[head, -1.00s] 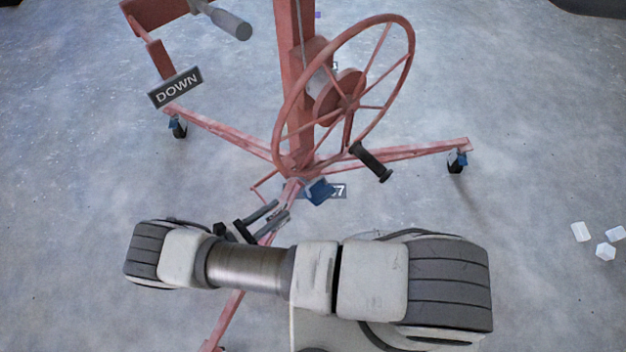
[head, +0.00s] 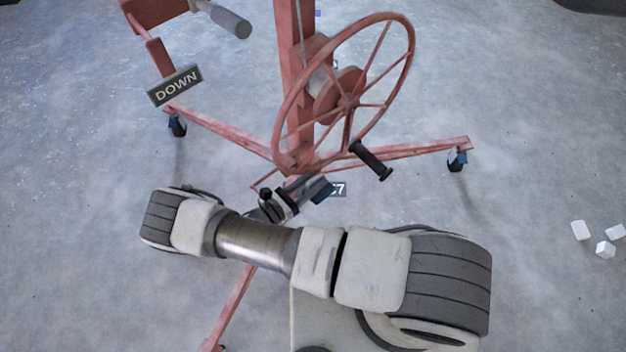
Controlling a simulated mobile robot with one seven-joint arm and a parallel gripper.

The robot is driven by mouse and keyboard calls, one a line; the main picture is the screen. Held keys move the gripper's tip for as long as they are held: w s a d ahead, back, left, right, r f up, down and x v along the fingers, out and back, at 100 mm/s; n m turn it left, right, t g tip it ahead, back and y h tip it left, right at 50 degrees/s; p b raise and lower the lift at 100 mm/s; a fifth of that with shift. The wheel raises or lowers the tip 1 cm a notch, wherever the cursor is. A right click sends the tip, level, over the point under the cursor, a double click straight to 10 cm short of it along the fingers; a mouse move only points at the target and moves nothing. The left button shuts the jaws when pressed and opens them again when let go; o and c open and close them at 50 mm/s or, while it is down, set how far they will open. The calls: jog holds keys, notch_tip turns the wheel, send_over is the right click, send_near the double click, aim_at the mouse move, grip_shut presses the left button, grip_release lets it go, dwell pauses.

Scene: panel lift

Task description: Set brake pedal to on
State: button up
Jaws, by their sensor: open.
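The red panel lift (head: 296,80) stands ahead with its large handwheel (head: 408,60) on the mast.
The handwheel's black handle (head: 371,160) hangs above and right of the pedal. Red base legs (head: 420,148) with casters spread over the grey floor. A "DOWN" sign (head: 176,87) hangs at left. Small white blocks (head: 605,249) lie on the right, with open floor around.

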grip_shut()
jog(key=shift+a, duration=0.15)
dwell(1.1)
